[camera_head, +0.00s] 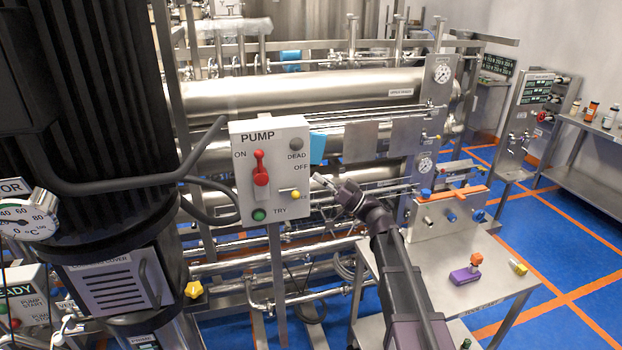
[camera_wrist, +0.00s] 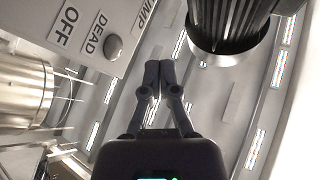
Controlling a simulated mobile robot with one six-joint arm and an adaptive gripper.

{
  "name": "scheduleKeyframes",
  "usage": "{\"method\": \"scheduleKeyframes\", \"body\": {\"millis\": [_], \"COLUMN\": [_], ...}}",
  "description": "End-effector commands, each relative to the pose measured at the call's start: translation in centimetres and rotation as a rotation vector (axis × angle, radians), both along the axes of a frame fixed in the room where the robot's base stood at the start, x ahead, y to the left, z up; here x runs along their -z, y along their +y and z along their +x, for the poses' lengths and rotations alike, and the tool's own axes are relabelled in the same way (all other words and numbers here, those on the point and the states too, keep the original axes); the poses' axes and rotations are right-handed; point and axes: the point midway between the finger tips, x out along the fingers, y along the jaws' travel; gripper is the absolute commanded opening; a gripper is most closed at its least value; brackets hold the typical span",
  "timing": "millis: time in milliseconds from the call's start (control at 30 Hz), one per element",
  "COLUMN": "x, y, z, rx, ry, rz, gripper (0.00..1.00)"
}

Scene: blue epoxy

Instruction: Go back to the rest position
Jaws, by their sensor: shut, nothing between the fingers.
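My gripper (camera_head: 322,181) is raised in front of the steel pipework, just right of the white PUMP box (camera_head: 246,212). It is shut and empty. In the wrist view its two dark fingers (camera_wrist: 160,68) lie together, pointing up the picture, apart from anything. The PUMP box carries a red lever (camera_head: 260,168) pointing up between ON and OFF, a green TRY button (camera_head: 259,214), a yellow knob (camera_head: 296,194) and a grey DEAD button (camera_head: 296,144). The box also fills the upper left of the wrist view (camera_wrist: 90,30).
A dark ribbed motor (camera_head: 110,90) stands at left with a gauge (camera_head: 30,215). Blue floor (camera_head: 590,235) with orange lines is open at right.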

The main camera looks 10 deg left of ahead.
Motion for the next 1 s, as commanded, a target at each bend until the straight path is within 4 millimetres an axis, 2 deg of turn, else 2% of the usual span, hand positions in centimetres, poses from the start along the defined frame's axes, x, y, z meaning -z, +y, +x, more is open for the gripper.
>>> {"method": "scheduleKeyframes", "body": {"millis": [567, 767, 1000], "x": [-0.1, -0.3, 0.1], "y": [-0.4, -2.1, -6.1], "z": [0.5, 2.4, 5.8], "rx": [0.048, 0.223, 0.550], "ry": [0.003, 0.015, 0.067], "rz": [0.008, 0.029, 0.024], "gripper": [0.00, 0.00, 0.00]}}
